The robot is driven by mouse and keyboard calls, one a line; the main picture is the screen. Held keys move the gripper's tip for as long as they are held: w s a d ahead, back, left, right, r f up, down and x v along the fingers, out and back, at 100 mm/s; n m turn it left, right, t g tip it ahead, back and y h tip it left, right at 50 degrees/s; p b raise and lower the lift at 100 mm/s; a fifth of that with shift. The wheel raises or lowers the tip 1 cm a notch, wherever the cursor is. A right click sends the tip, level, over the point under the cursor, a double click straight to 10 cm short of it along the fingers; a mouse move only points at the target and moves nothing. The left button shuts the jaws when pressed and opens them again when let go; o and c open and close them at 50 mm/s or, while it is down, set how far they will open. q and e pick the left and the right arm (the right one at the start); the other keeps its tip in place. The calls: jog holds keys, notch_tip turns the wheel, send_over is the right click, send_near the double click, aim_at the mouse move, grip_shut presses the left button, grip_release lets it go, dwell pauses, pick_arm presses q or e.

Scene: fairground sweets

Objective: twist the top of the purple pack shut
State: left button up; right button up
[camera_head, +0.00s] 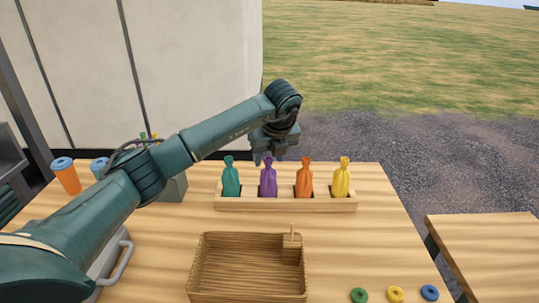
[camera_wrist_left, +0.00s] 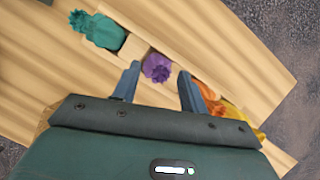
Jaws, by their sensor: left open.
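The purple pack (camera_head: 268,181) stands upright in a wooden rack (camera_head: 287,204), second from the left, between a teal pack (camera_head: 231,180) and an orange pack (camera_head: 304,180). My left gripper (camera_head: 268,160) is open above the purple pack's top. In the left wrist view the purple pack (camera_wrist_left: 157,68) shows from above, just beyond and between the two spread fingertips (camera_wrist_left: 160,75), with a visible space on each side. I cannot tell how far the fingertips are above its top. My right gripper is not in view.
A yellow pack (camera_head: 341,180) stands at the rack's right end. Blue, yellow and green rings (camera_head: 395,294) lie at the front right. Orange (camera_head: 66,178) and blue-lidded cups stand at the left. The table between rack and basket is clear.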

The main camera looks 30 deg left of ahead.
pick_arm(q)
grip_shut()
dwell(0.3)
